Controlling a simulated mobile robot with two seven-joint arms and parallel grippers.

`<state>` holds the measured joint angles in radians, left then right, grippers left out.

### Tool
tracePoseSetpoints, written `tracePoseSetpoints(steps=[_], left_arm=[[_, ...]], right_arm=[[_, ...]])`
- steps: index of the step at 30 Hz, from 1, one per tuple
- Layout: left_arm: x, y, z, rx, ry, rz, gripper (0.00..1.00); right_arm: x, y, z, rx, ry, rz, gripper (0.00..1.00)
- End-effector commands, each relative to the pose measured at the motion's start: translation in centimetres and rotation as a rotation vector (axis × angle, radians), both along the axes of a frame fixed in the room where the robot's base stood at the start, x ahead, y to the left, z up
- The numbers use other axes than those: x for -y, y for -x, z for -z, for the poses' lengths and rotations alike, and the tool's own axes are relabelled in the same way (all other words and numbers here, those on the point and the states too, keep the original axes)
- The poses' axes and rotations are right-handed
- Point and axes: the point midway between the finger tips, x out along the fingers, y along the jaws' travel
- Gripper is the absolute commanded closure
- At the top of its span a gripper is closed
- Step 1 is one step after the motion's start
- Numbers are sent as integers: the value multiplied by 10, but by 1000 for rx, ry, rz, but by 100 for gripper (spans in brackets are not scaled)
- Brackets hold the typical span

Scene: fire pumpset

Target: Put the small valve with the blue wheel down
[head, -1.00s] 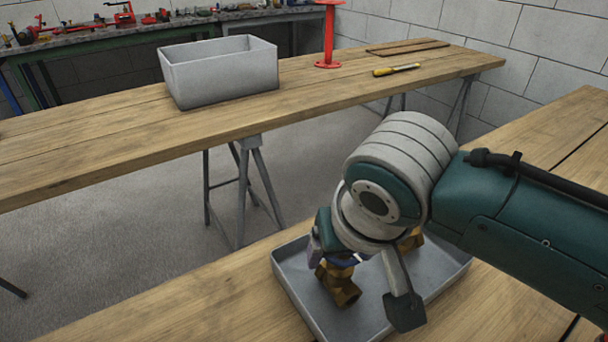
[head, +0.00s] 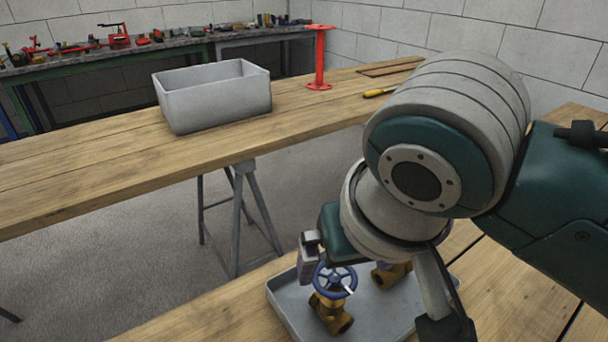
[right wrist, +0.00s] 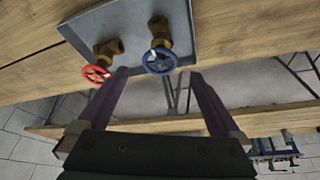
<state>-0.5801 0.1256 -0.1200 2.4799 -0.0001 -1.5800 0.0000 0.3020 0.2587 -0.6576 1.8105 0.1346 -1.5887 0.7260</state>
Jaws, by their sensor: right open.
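The small brass valve with the blue wheel (head: 335,280) stands in the grey tray (head: 283,307), near its left side. The blue wheel (right wrist: 160,62) also shows in the right wrist view, between the tips of my right gripper (right wrist: 158,76) but apart from both fingers. In the head view, my right gripper (head: 345,262) is above and behind this valve, open and empty. A second brass valve (head: 391,275) stands beside it in the tray. Its red wheel (right wrist: 96,73) shows in the right wrist view and is hidden in the head view. My left gripper is out of view.
The tray sits on the near wooden table (head: 200,325). A grey open box (head: 215,100), a red flanged post (head: 320,60) and a yellow tool (head: 378,92) are on the far table. A cluttered bench stands behind.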

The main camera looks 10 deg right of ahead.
Motion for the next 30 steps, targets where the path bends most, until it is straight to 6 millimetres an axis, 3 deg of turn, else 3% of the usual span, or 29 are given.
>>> tracePoseSetpoints(steps=[4, 12, 17, 24, 30], left_arm=[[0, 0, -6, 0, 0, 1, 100], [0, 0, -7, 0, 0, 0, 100], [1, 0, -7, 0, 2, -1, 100], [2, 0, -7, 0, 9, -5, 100], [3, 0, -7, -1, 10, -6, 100]], right_arm=[[-1, 7, -19, 1, -1, 0, 0], [-2, 18, -20, -10, -12, -16, 0], [0, 62, -8, -39, -66, -91, 0], [44, 137, -3, -62, -30, -171, 0], [71, 167, -7, -79, 35, -202, 0]])
